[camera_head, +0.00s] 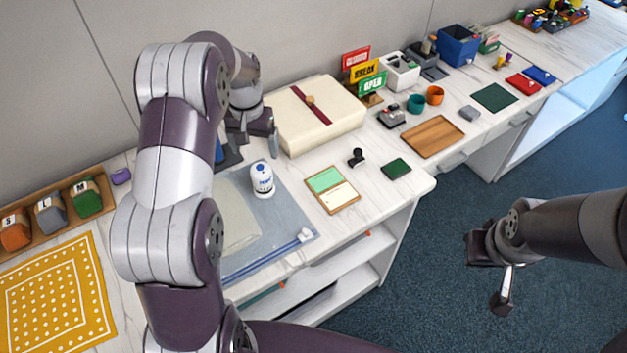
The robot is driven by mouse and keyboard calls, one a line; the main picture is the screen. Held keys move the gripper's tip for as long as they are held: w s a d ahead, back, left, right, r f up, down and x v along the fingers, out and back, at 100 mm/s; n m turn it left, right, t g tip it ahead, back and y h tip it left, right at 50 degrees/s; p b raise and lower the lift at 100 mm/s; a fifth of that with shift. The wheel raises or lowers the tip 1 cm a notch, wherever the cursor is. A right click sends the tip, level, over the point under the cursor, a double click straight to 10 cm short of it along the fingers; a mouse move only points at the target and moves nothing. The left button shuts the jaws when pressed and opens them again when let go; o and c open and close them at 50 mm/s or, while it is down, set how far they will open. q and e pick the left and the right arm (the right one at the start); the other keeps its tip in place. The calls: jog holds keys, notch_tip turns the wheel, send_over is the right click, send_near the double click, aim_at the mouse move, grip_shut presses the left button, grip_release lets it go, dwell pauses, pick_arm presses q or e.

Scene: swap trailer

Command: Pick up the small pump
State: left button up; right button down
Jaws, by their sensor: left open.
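The small pump (262,180) is a white rounded cylinder with blue lettering. It stands upright on a flat, bluish see-through bag (290,214) with a folded pale cloth inside. My left gripper (256,146) is open and empty, above and behind the pump and apart from it. My left arm covers part of the bag and counter.
A cream box (320,112) with a dark red band stands right of the left gripper. A green-and-cream pad (332,190) lies right of the bag. A wooden tray (432,136), sign stand and bins are farther right. A yellow dotted cloth (58,295) lies at left.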

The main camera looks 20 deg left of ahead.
aim_at(258, 166)
pick_arm(q)
jog(key=shift+s+d+r, duration=0.15)
jog(key=shift+d, duration=0.35)
jog(key=f, duration=0.3)
jog(key=a+f+p, duration=0.1)
jog(key=f, duration=0.1)
jog(key=shift+f, duration=0.35)
jog(key=f, duration=0.2)
jog(key=f+p, duration=0.1)
jog(key=f, duration=0.1)
jog(key=f+p, duration=0.1)
jog(key=f, duration=0.1)
jog(key=shift+d, duration=0.25)
jog(key=shift+f, duration=0.25)
jog(key=shift+c, duration=0.3)
pick_arm(e)
jog(key=shift+m+g, duration=0.8)
jog(key=shift+m, duration=0.1)
jog(key=s+r, duration=0.2)
jog(key=s, duration=0.1)
jog(key=shift+s+a, duration=0.2)
pick_arm(q)
jog(key=c, duration=1.2)
jog(key=shift+r, duration=0.15)
jog(key=shift+c, duration=0.2)
